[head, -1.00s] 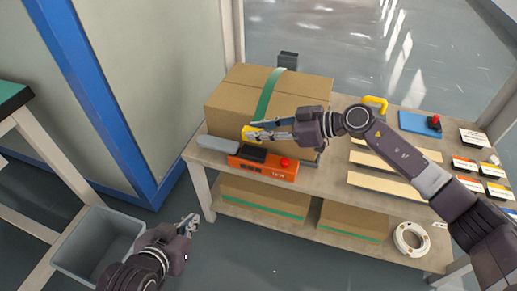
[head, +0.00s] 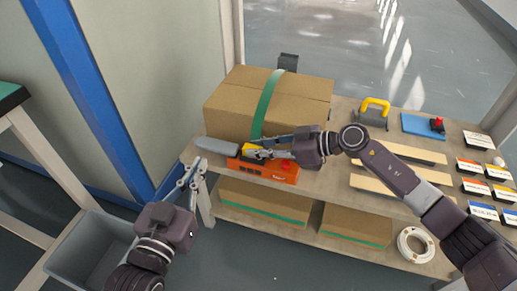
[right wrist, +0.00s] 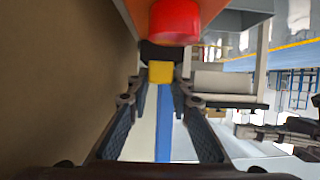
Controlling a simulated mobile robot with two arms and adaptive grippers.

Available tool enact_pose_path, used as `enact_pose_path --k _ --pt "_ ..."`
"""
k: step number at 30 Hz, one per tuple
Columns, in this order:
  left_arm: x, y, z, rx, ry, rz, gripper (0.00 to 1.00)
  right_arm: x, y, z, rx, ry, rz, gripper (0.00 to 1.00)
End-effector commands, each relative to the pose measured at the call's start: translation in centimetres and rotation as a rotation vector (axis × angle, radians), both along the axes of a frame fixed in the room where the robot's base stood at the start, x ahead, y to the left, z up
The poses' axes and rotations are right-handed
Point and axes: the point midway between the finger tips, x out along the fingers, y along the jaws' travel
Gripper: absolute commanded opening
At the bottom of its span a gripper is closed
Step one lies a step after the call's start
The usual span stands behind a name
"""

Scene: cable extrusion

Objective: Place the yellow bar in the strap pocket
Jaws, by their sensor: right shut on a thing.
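The yellow bar (head: 250,149) is held at the tips of my right gripper (head: 258,151), just above the orange device. In the right wrist view the yellow bar (right wrist: 160,72) shows between the fingertips (right wrist: 160,85), close to the red button (right wrist: 178,20). The orange device (head: 275,171) stands on the bench in front of the cardboard box (head: 300,97). The green strap (head: 268,100) runs over the box and down its front. I cannot make out the strap pocket clearly. My left gripper (head: 193,174) is empty, its fingers apart, near the bench's left front corner.
A grey flat piece (head: 217,146) lies left of the device. Beige strips (head: 400,171), a yellow handle (head: 376,104), a blue plate (head: 423,126) and labelled cards lie right. Boxes (head: 265,200) and a white ring (head: 415,244) sit on the lower shelf. A grey bin (head: 85,250) stands left.

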Motion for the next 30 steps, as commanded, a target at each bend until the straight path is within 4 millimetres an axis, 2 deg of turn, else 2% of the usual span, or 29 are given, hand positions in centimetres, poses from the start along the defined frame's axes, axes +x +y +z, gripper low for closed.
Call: enact_pose_path --k 16,17,21,30 --pt "-0.1 0.1 -0.8 0.009 0.04 0.002 0.0 0.0 0.0 -0.3 0.001 0.001 0.0 0.0" --pt "-0.1 0.1 -1.0 0.011 0.045 0.002 0.0 0.0 0.0 -0.3 0.0 0.001 0.0 0.21" --pt "-0.2 0.1 -1.1 0.012 0.05 0.002 0.0 0.0 0.0 -0.3 0.0 0.001 0.0 0.36" --pt "-0.2 0.2 -1.0 0.011 0.046 0.003 0.0 0.0 0.0 -0.3 0.0 0.0 0.0 0.37"
